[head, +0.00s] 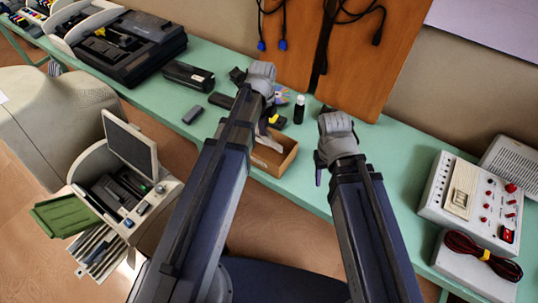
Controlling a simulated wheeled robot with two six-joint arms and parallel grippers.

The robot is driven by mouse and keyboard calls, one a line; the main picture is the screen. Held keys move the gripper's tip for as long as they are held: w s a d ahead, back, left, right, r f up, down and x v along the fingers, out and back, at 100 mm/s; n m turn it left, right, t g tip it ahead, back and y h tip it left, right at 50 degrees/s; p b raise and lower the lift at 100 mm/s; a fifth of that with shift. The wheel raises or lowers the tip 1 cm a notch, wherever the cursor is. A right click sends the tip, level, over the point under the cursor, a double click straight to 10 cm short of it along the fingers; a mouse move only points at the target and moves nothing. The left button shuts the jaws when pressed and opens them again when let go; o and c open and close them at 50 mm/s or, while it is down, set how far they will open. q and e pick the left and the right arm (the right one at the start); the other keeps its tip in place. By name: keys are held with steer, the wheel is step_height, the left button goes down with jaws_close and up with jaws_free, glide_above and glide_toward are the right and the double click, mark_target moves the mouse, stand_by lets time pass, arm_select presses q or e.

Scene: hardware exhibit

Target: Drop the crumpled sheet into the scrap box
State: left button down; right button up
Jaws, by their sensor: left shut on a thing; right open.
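The scrap box (285,158), an open brown cardboard box, sits on the green bench, partly hidden behind my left forearm. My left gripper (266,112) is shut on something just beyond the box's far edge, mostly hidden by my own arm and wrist. A small crumpled, multicoloured piece (282,97) shows beside it and looks like the crumpled sheet. I cannot clearly see the contact between them. My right gripper (322,165) is open and empty, over the bench to the right of the box.
A small dark bottle (299,110) stands between my grippers. Black blocks (188,76) and a grey one (193,115) lie left of my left arm. A control panel (478,200) and a coiled cable (480,254) are at right. Brown boards (365,60) with hanging cables stand behind.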

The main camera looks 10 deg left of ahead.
arm_select(q)
step_height(320, 180, down, 2)
steer(key=shift+f+b, duration=0.15)
steer(key=shift+b, duration=0.55)
arm_select(e)
step_height(320, 180, down, 2)
steer(key=shift+f, duration=0.15)
arm_select(q)
steer(key=c, duration=0.9)
jaws_free()
steer(key=shift+r, duration=0.2)
step_height(320, 180, up, 8)
steer(key=p, duration=0.8)
steer(key=shift+f, duration=0.2)
arm_select(e)
step_height(320, 180, up, 8)
steer(key=shift+f, duration=0.1)
